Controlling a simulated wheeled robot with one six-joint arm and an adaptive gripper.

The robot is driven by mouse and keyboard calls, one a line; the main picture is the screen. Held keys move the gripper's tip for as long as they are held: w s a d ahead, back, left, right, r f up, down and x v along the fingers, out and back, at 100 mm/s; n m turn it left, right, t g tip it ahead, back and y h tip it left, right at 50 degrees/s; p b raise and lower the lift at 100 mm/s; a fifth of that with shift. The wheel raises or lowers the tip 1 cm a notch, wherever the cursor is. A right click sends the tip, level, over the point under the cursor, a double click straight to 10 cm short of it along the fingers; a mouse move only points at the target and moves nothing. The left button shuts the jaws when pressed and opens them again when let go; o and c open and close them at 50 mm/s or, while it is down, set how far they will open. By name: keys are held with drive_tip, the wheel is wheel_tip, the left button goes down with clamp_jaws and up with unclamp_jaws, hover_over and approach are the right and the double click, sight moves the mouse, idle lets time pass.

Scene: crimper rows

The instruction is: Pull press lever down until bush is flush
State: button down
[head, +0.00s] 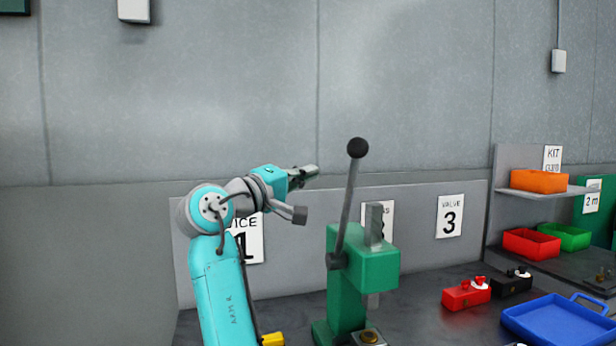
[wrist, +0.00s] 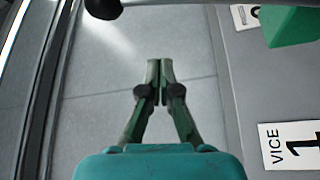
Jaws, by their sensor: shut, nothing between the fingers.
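The green press (head: 372,270) stands on the bench, with its lever (head: 346,210) raised almost upright and topped by a black knob (head: 357,148). The grey ram (head: 373,222) passes through the press head. Below it a small brass-coloured piece, likely the bush (head: 369,337), sits on the base, apart from the ram; how deep it sits is unclear. My gripper (head: 312,171) is shut and empty, left of the knob and a little lower in the head view. In the wrist view the shut fingertips (wrist: 160,70) point up the picture; the knob (wrist: 103,8) shows at the top edge.
A red block (head: 466,294) and a black block (head: 513,282) lie right of the press, near a blue tray (head: 515,318). A shelf with an orange bin (head: 540,181) stands at the far right. The grey wall panel is behind. The air around the knob looks clear.

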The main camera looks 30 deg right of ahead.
drive_tip(key=s+d, duration=0.2)
drive_tip(key=d, duration=0.5)
idle(0.3)
drive_tip(key=shift+s, duration=0.1)
